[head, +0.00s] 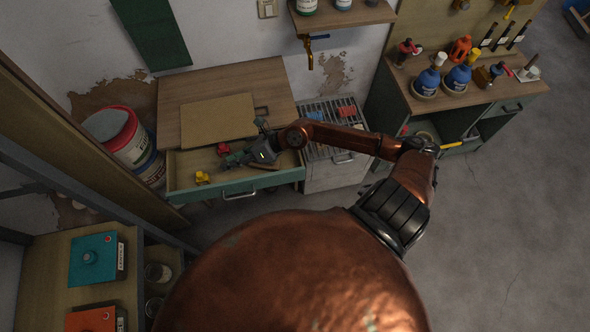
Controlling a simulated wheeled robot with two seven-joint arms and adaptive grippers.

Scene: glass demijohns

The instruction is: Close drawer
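A green-fronted drawer (205,191) is pulled open below a wooden desk (190,90). Its dark handle (240,194) is on the front panel. A small yellow object (202,177) lies inside at the left, and a small red object (222,149) shows near the back. My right arm reaches in from the right, and its gripper (229,163) is over the open drawer, behind the front panel. Whether it touches anything is unclear, and its fingers are too small to read. My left gripper is not in view.
A metal-topped cabinet (335,176) stands right of the desk. Red and white buckets (118,136) stand close at the left. A green workbench (480,98) with bottles is further right. Floor (500,220) at right is clear.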

